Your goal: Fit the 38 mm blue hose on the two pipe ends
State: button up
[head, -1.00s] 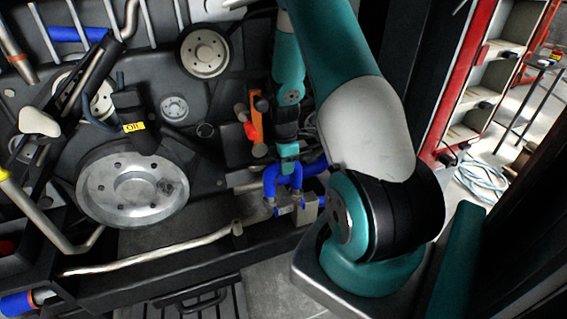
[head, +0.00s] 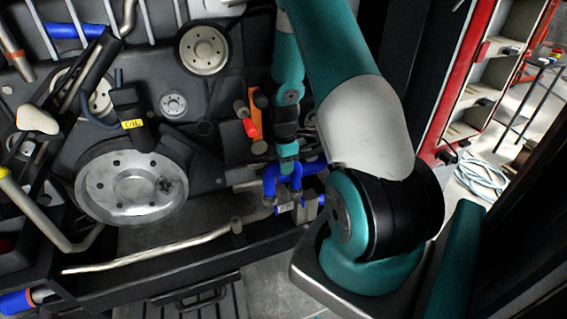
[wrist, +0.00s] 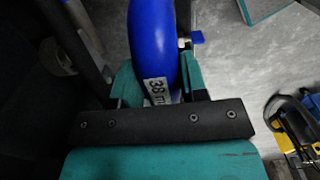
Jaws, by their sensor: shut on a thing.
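The 38 mm blue hose (wrist: 154,45) is a smooth curved tube with a white "38 m…" label in the wrist view. My gripper (wrist: 158,88) is shut on it, with a jaw on each side at the label. In the head view, my gripper (head: 288,164) points down over the engine bay, and bent blue tubing (head: 297,176) shows right under it. A metal fitting block (head: 287,209) with blue parts sits just below. A pale pipe (head: 160,253) runs from the left towards it. Whether the hose touches either pipe end cannot be told; the far hose end is out of the wrist view.
A large metal pulley (head: 131,188) and smaller wheels stand at left. An orange-and-red part (head: 254,115) is close left of my arm. A small blue handle (wrist: 196,37) lies beside the hose. A red shelf unit (head: 470,85) stands at right.

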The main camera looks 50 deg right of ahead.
jog(key=shift+f+b, duration=0.4)
jog(key=shift+f, duration=0.25)
jog(key=shift+f, duration=0.1)
jog(key=shift+f+b, duration=0.45)
jog(key=shift+f, duration=0.15)
jog(key=shift+f+b, duration=0.35)
jog(key=shift+f, duration=0.15)
dwell(0.3)
jog(key=o, duration=1.5)
jog(key=shift+r, duration=0.15)
notch_tip(320, 180, up, 8)
jog(key=p, duration=0.6)
